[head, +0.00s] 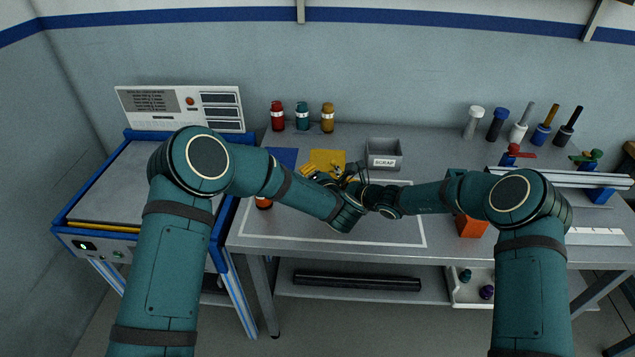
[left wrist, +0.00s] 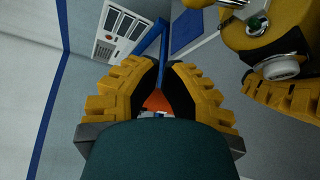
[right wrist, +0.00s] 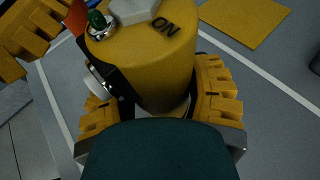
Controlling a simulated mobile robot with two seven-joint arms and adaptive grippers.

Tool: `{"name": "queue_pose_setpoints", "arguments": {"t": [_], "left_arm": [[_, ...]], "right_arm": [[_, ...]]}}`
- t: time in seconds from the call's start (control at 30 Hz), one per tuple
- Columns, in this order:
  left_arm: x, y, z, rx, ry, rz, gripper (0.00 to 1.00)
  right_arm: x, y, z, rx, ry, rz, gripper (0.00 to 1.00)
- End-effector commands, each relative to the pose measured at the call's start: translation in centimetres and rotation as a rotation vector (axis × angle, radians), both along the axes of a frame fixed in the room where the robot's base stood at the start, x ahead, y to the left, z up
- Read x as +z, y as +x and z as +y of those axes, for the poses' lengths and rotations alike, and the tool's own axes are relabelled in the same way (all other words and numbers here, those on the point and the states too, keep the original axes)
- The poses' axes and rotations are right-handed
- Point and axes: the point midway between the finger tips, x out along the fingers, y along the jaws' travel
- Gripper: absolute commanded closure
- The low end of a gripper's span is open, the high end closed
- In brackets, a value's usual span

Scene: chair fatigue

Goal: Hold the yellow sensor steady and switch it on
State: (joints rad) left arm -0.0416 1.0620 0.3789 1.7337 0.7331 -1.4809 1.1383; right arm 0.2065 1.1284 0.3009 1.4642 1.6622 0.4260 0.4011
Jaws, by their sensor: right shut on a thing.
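The yellow sensor (right wrist: 155,60) is a cylinder held between the fingers of my right gripper (right wrist: 150,110). Its top shows the word ON, a grey hex fitting (right wrist: 133,10) and a green-tipped toggle switch (right wrist: 97,22); a white round part (right wrist: 98,86) sticks out of its side. The sensor also shows at the upper right of the left wrist view (left wrist: 265,40). My left gripper (left wrist: 163,66) has its fingertips drawn together with nothing seen held, beside the sensor and apart from the toggle. In the head view the grippers meet over the table, and arm links largely hide the sensor.
An orange bottle (head: 264,203) stands left on the table (head: 300,228). A yellow mat (head: 327,158), a blue mat (head: 284,156) and a grey scrap bin (head: 384,160) lie behind the grippers. An orange block (head: 470,227) stands under my right arm.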

Motion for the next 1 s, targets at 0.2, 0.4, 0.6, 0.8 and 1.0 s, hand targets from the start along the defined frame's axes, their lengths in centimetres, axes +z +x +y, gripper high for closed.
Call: {"name": "queue_pose_setpoints", "arguments": {"t": [0.2, 0.4, 0.6, 0.8, 1.0], "left_arm": [[1.0, 1.0, -2.2, -0.001, 0.001, -0.002, 1.0], [1.4, 1.3, -3.2, 0.0, 0.001, 0.0, 1.0], [1.5, 1.3, -3.3, 0.0, 0.001, 0.0, 1.0], [1.5, 1.2, -3.3, 0.0, 0.003, 0.001, 1.0], [1.6, 1.2, -3.6, -0.002, 0.038, 0.0, 1.0]], "right_arm": [[0.0, 0.0, 0.0, 0.0, 0.001, -0.001, 0.87], [0.0, 0.0, 0.0, 0.0, 0.001, -0.001, 0.87], [0.0, 0.0, 0.0, 0.0, 0.001, -0.001, 0.87], [0.1, 0.0, 0.0, 0.0, 0.001, -0.001, 0.87], [0.1, 0.0, 0.0, 0.0, 0.001, -0.001, 0.87]]}}
